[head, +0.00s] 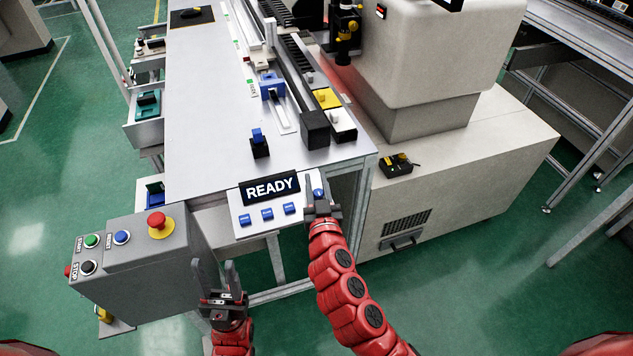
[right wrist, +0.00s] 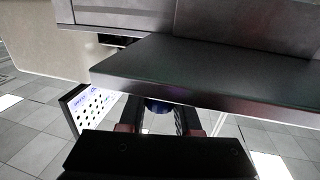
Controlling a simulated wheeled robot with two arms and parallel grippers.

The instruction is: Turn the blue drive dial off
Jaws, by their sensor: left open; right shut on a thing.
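The blue drive dial (head: 318,192) is at the right end of a white control panel (head: 238,208) on the table's front edge. My right gripper (head: 316,197) is at the dial, with its fingers on either side of it and shut on it. In the right wrist view the dark blue dial (right wrist: 156,106) shows between the fingertips of the right gripper (right wrist: 158,118), partly hidden. The dial's pointer position is too small to read. My left gripper (head: 226,278) is open and empty, low in front of the panel.
The panel carries a READY display (head: 270,188) and several blue buttons (head: 267,214). A grey box (head: 150,250) with a red stop button (head: 157,223) stands left of my left gripper. In the right wrist view a dark table edge (right wrist: 200,80) lies close above the fingers.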

